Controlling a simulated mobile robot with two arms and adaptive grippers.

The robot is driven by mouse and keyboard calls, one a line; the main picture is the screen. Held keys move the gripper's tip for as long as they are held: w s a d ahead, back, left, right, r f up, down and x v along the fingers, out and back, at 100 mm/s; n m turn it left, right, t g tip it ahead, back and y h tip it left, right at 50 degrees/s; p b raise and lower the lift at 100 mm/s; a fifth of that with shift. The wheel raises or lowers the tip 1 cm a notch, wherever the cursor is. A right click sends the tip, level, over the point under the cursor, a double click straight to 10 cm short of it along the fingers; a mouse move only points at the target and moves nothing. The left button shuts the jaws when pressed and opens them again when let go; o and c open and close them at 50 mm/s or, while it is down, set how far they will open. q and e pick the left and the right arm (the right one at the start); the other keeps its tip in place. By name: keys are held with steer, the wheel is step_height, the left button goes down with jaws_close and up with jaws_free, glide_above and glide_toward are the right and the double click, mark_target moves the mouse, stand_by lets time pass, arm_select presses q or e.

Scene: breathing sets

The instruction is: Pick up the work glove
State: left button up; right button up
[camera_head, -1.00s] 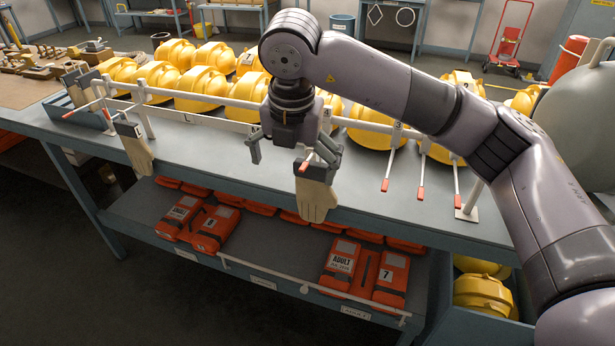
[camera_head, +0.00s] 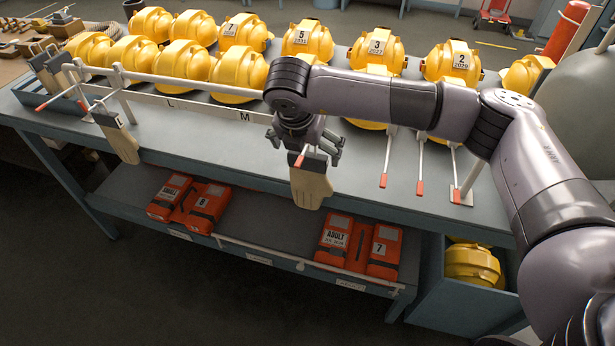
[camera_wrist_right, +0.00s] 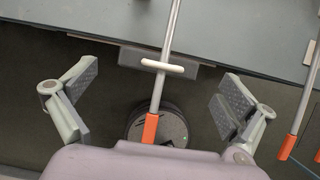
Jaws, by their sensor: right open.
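A pale tan work glove with a dark cuff (camera_head: 311,184) hangs fingers down from an orange-tipped hook at the front edge of the bench. My right gripper (camera_head: 305,148) is open and empty at the top of this glove, partly covering its hook and cuff. In the right wrist view, the open fingers (camera_wrist_right: 155,95) stand apart on both sides of the hook rod (camera_wrist_right: 160,95). A white loop (camera_wrist_right: 162,67) and the dark cuff (camera_wrist_right: 185,73) show there between the fingers, untouched. A second glove (camera_head: 122,143) hangs farther left. My left gripper is not in view.
A white rail (camera_head: 190,84) carries several hooks, with empty orange-tipped ones (camera_head: 420,187) right of the gripper. Yellow helmets (camera_head: 306,40) stand behind it on the grey bench (camera_head: 200,140). Orange packs (camera_head: 337,240) lie on the lower shelf. A drawer with helmets (camera_head: 472,263) is at right.

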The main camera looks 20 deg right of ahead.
mark_target(307, 156)
steer(key=shift+f+p, duration=0.35)
steer(key=shift+p, duration=0.3)
steer(key=p+x, duration=0.2)
steer(key=x, duration=0.1)
steer(key=shift+w+f, duration=0.15)
steer(key=shift+f, duration=0.15)
steer(key=shift+w+d+f, duration=0.1)
steer(key=shift+w+f, duration=0.05)
steer(key=shift+f, duration=0.3)
steer(key=c, duration=1)
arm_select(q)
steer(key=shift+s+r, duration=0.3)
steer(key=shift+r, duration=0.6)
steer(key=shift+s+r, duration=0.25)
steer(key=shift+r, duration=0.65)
arm_select(e)
steer(key=c, duration=0.5)
steer(key=shift+o, duration=0.2)
